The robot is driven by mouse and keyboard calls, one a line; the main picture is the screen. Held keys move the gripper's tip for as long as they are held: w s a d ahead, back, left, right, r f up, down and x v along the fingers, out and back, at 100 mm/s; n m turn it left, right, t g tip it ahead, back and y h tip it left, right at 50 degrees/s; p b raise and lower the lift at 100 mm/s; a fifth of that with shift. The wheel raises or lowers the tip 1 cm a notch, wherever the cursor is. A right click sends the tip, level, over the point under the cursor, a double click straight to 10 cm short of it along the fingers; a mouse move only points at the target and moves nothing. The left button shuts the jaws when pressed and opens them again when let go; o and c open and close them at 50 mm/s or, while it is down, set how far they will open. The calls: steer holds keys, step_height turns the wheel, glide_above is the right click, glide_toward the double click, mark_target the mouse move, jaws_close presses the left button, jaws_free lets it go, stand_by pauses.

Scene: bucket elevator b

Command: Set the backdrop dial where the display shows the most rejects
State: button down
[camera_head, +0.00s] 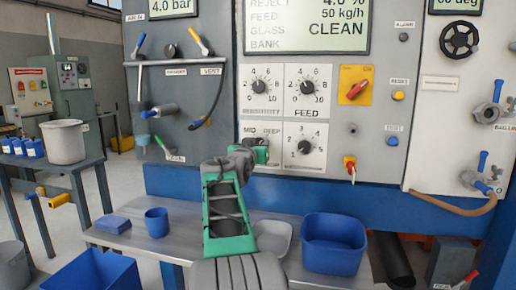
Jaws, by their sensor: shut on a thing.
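The display (308,25) at the top shows a reject line of about 4.0 %, feed 50 kg/h and glass CLEAN; its top is cut off. The backdrop dial's plate (246,131) is on the control panel below the sensitivity dial, with the words MID and what looks like DEEP at its top. My gripper (259,149) is in front of this plate, reached from below by my green arm. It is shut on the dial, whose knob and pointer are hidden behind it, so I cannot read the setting.
Around it are the sensitivity dial (260,86), the feed dial (307,87), a lower-right dial (305,147), a red rotary switch (357,89) and a red-yellow key switch (350,166). A bench (190,230) below carries a blue cup (157,222) and a blue bin (334,243).

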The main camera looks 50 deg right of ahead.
steer(key=shift+f, duration=0.2)
steer(key=c, duration=1.2)
jaws_free()
steer(key=shift+w, duration=0.1)
steer(key=o, duration=0.3)
steer(key=shift+r, duration=0.15)
steer(key=shift+a, duration=0.1)
steer(key=v, duration=0.7)
steer(key=shift+s+a, duration=0.25)
steer(key=shift+a, duration=0.05)
